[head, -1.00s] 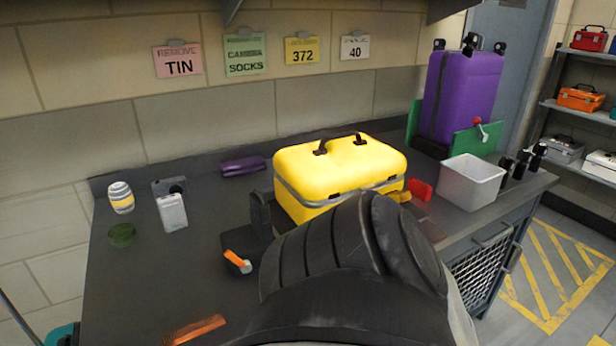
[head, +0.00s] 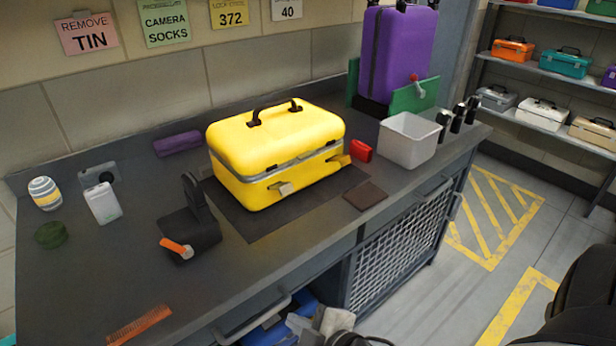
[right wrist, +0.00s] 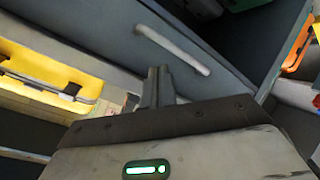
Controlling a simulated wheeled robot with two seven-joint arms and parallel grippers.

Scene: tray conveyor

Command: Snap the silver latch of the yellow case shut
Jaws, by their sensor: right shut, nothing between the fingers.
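The yellow case (head: 270,150) stands with its lid down on a dark mat on the workbench. Its silver latch (head: 284,188) is on the front face and appears to stick out from it. Another fitting (head: 336,160) is on the front towards the right. Part of the case (right wrist: 45,70) shows at the left of the right wrist view. My right gripper (head: 300,322) is low at the front edge of the bench, apart from the case. Its fingers (right wrist: 158,84) are together and empty. My left gripper is not in view.
A black stand with an orange-handled part (head: 178,247) is left of the case. A red block (head: 361,151), brown pad (head: 366,195) and white bin (head: 408,140) are to the right. A drawer handle (head: 252,318) projects below the front edge. An orange comb (head: 139,325) lies front left.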

